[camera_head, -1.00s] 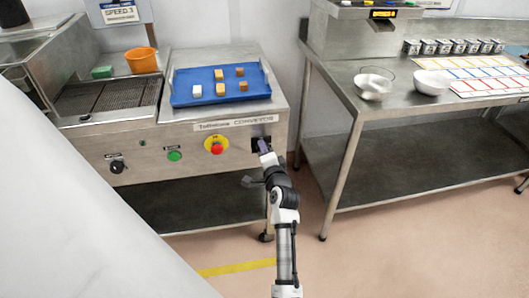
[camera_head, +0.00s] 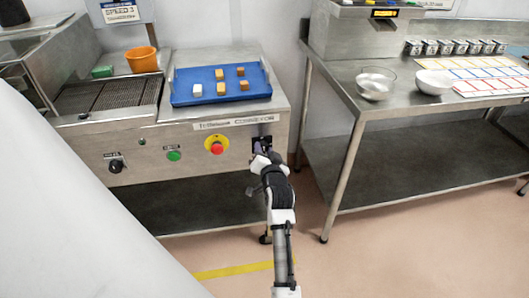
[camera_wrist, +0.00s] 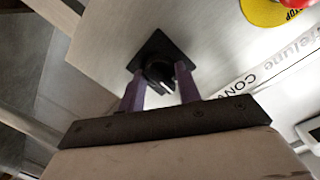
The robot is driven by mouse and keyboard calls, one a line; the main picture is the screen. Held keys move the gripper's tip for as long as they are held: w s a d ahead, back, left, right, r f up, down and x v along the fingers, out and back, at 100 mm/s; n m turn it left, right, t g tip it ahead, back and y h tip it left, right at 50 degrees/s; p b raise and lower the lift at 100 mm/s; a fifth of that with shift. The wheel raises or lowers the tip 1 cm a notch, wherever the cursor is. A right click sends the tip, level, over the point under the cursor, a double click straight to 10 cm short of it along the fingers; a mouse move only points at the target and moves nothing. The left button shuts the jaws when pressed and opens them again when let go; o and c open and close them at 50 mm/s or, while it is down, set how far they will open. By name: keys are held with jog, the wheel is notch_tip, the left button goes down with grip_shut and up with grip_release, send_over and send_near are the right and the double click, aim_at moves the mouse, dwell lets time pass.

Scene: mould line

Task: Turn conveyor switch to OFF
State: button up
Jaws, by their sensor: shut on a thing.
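The conveyor switch is a black knob on a square black plate (camera_wrist: 153,48) on the machine's front panel. In the head view it sits at the panel's right end (camera_head: 262,140), mostly hidden by my gripper (camera_head: 263,147). In the wrist view, the two purple fingers of my gripper (camera_wrist: 160,73) stand on either side of the knob and are shut on it. The knob appears tilted in this rolled view. I cannot read any ON or OFF mark, so its setting is unclear.
A red stop button on a yellow disc (camera_head: 216,146), a green button (camera_head: 174,155) and another black knob (camera_head: 116,166) lie left along the panel. A blue tray (camera_head: 190,97) with several small blocks is above. A steel table (camera_head: 350,98) stands right, with bare floor between.

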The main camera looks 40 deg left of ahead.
dwell(0.3)
jog(key=o, duration=1)
jog(key=shift+c, duration=0.2)
jog(key=b+v, duration=0.2)
jog(key=v, duration=1.1)
jog(key=shift+s+d, duration=0.25)
jog(key=shift+s, duration=0.1)
